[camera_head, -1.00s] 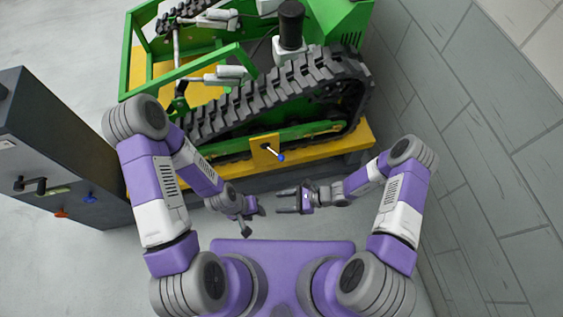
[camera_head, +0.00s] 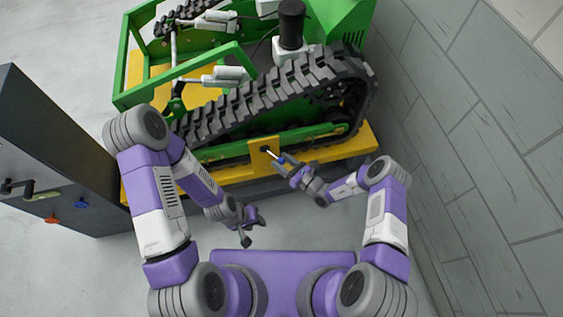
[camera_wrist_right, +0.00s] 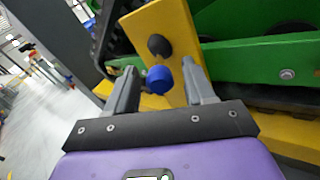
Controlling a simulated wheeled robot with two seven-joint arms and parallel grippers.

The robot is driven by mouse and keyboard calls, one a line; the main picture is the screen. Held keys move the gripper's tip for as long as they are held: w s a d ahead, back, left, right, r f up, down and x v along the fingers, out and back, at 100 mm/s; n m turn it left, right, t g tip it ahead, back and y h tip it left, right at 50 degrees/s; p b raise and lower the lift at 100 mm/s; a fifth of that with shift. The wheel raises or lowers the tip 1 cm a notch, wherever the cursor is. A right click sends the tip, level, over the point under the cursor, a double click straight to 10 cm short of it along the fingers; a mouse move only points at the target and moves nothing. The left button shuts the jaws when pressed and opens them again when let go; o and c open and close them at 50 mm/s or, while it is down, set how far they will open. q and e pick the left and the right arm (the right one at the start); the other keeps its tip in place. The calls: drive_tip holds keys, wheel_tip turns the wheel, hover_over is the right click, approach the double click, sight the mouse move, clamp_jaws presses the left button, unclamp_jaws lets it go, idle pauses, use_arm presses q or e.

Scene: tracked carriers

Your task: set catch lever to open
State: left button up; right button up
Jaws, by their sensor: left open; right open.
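The catch lever (camera_head: 270,153) is a thin pale rod with a blue knob, on a yellow plate (camera_head: 258,158) at the side of the green tracked carrier (camera_head: 250,105). In the head view it slants down to the right from a dark pivot. In the right wrist view the blue knob (camera_wrist_right: 159,78) shows between the fingers, with a finger on each side; contact cannot be told. My right gripper (camera_head: 283,164) is open at the knob end of the lever. My left gripper (camera_head: 255,229) is open and empty, lower and away from the plate.
A dark cabinet (camera_head: 60,150) with a black handle, an orange knob and a blue knob stands at the left. A grey block wall (camera_head: 470,150) runs along the right. A yellow ledge (camera_head: 335,150) runs below the black track.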

drive_tip(key=shift+w+a, duration=0.15)
drive_tip(key=shift+a, duration=0.1)
clamp_jaws()
idle(0.3)
